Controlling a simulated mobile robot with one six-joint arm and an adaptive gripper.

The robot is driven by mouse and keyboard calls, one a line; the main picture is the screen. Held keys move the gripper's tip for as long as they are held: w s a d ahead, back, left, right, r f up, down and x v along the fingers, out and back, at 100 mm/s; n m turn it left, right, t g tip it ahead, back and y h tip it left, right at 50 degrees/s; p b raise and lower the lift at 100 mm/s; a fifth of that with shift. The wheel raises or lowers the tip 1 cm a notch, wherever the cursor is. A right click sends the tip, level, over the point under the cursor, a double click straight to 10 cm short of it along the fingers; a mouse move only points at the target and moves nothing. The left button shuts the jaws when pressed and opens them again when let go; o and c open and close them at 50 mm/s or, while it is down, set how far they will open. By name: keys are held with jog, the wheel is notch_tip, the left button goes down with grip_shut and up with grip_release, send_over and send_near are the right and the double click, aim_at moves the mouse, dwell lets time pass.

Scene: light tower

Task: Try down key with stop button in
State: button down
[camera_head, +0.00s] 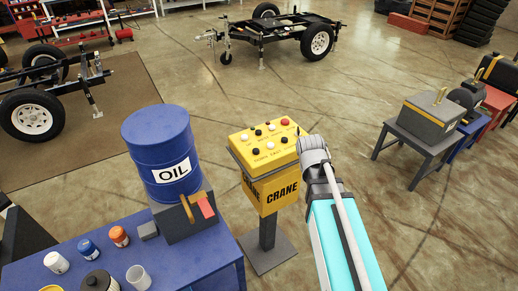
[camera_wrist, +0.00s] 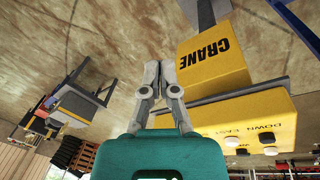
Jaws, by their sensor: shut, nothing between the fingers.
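The yellow crane control box (camera_head: 266,146) stands on a post in the middle of the head view, with several black and white buttons and one red button (camera_head: 285,121) at its far right corner. I cannot tell whether the red button is pressed in. In the wrist view the box (camera_wrist: 235,118) appears upside down, with the word DOWN near a black button (camera_wrist: 266,137). My gripper (camera_wrist: 160,66) is shut and empty. In the head view my wrist is at the box's right side; the fingertips are hidden there. The gripper appears beside the box, apart from the buttons.
A yellow CRANE sign (camera_head: 277,190) hangs below the box. A blue oil drum (camera_head: 157,130) and a blue table (camera_head: 190,260) with cans stand left of it. A grey bench (camera_head: 425,145) with a toolbox is at right.

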jog(key=w+a+r+t+h+p, duration=0.2)
jog(key=w+a+r+h, duration=0.15)
jog(key=w+a, duration=0.7)
notch_tip(320, 180, up, 6)
jog(key=t+h+p, duration=0.1)
jog(key=t+p, duration=0.1)
jog(key=t, duration=0.2)
send_over(255, 150)
jog(key=shift+s+f, duration=0.1)
jog(key=shift+f, duration=0.05)
jog(key=shift+f+b, duration=0.15)
jog(key=shift+b, duration=0.25)
notch_tip(255, 150, down, 8)
jog(key=b, duration=0.8)
jog(key=shift+f, duration=0.25)
jog(key=shift+b, duration=0.3)
